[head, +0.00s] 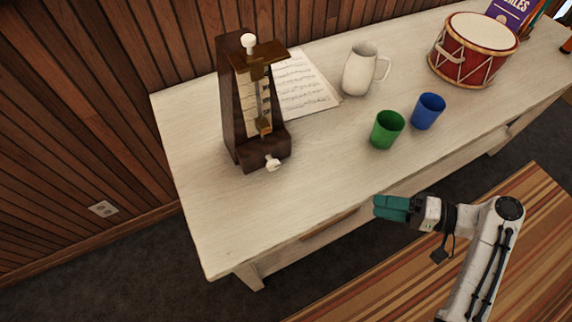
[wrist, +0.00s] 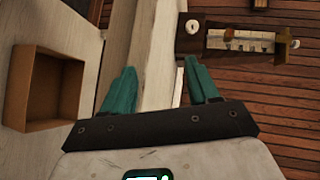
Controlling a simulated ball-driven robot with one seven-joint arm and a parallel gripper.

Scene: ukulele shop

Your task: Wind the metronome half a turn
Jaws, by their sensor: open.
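The metronome (head: 240,120) is a dark wooden upright case standing near the left end of the pale table. A white winding key (head: 272,163) sticks out low on its front, and a white knob (head: 249,41) is at its top. In the wrist view the metronome (wrist: 245,38) lies sideways at the upper right, with the white key (wrist: 192,26) at its left end. My gripper (head: 379,207) is in front of the table's front edge, to the right of the metronome and apart from it. In the wrist view its teal fingers (wrist: 160,72) are spread, with nothing held between them.
On the table (head: 225,225) are sheet music (head: 303,88), a white pitcher (head: 360,72), a green cup (head: 386,130), a blue cup (head: 428,111) and a red drum (head: 472,55). A brown open box (wrist: 43,52) shows in the wrist view. The table's front left is clear.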

